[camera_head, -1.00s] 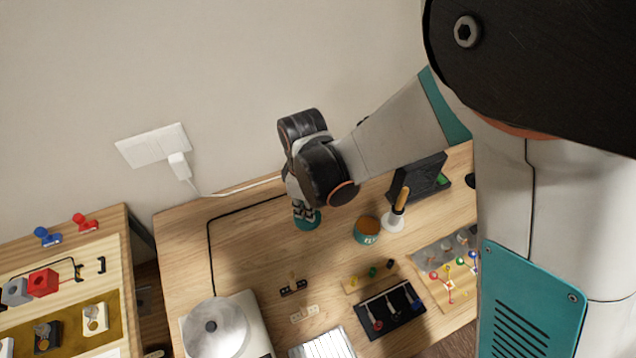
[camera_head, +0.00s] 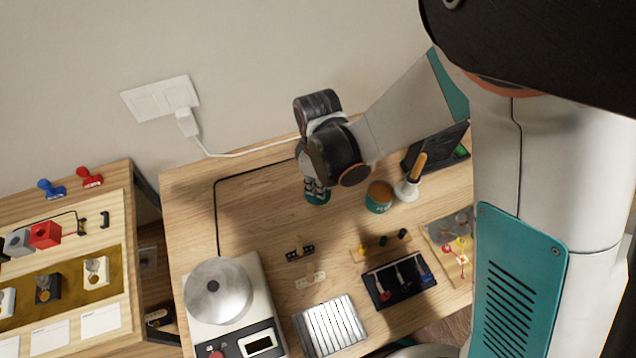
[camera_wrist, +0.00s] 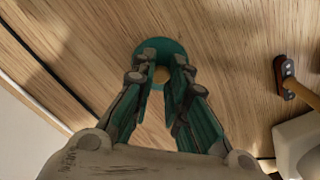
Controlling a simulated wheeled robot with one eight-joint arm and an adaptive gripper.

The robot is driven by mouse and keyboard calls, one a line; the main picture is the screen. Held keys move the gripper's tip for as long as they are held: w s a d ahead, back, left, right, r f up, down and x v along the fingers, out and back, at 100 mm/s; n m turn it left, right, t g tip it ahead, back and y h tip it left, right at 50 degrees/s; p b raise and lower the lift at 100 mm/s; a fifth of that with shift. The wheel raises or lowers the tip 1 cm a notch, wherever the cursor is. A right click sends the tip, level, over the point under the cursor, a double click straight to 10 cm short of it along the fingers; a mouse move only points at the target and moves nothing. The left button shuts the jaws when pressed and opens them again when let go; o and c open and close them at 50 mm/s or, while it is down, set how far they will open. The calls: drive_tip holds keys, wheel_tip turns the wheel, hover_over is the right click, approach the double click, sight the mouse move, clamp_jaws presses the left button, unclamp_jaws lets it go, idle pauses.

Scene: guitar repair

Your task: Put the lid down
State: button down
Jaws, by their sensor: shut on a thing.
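The lid (camera_wrist: 176,45) is a round teal disc with a paler brown middle. In the wrist view it sits between my gripper's (camera_wrist: 163,62) two fingertips, which are shut on it. In the head view the lid (camera_head: 318,199) shows as a teal edge under my gripper (camera_head: 316,186), over the back part of the wooden table. I cannot tell whether it touches the wood. A teal jar (camera_head: 378,198) with a brown top stands just right of the lid, apart from it.
A brush with an orange handle (camera_head: 417,166) stands in a white holder right of the jar. A black case (camera_head: 440,148) is behind it. A scale with a round metal pan (camera_head: 218,290) stands front left. The wood (camera_head: 250,205) left of the lid is clear except for a black cable.

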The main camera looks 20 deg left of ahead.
drive_tip(key=c, duration=1.6)
unclamp_jaws()
wheel_tip(320, 180, up, 12)
drive_tip(key=p, duration=0.5)
drive_tip(key=shift+r, duration=0.15)
